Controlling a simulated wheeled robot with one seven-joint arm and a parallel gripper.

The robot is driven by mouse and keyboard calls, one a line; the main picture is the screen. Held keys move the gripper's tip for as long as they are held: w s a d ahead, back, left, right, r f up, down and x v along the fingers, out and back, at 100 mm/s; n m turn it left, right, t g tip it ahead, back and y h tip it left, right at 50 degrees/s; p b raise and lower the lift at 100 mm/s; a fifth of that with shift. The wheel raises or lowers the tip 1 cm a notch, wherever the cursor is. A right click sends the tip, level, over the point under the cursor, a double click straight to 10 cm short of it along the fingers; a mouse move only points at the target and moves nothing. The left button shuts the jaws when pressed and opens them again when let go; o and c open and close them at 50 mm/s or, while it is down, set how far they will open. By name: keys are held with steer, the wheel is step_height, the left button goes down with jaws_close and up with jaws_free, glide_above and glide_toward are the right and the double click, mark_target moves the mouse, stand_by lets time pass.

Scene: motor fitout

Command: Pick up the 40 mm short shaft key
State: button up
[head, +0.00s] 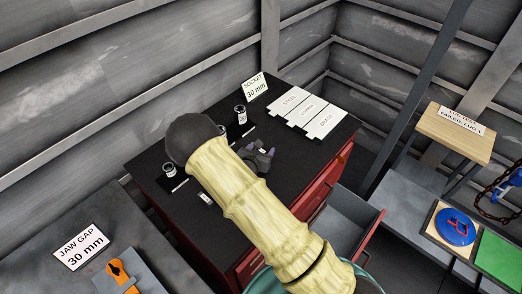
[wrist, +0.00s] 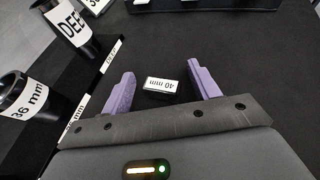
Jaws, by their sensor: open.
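The 40 mm key (wrist: 161,85) is a small dark block with a white "40 mm" label, lying on the black bench top in the wrist view. My gripper (wrist: 162,74) is open, with one purple finger on each side of the key. Gaps show between the key and both fingers. In the head view, my gripper (head: 263,151) is low over the bench, right of my arm's forearm cover. A small white patch shows between its fingers there, too small to read.
Black cylinders labelled "36 mm" (wrist: 28,98) and "DEEP" (wrist: 70,28) stand left of my gripper. Another small white-labelled piece (head: 205,198) lies on the bench (head: 315,155) left of my forearm. White cards (head: 308,111) lie at the back right. An open drawer (head: 345,222) juts out in front.

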mark_target(261, 150)
stand_by(0.4)
steer(key=c, duration=1.1)
steer(key=shift+o, duration=0.2)
steer(key=shift+r, duration=0.1)
step_height(261, 150, up, 10)
steer(key=b, duration=0.2)
steer(key=shift+b, duration=0.35)
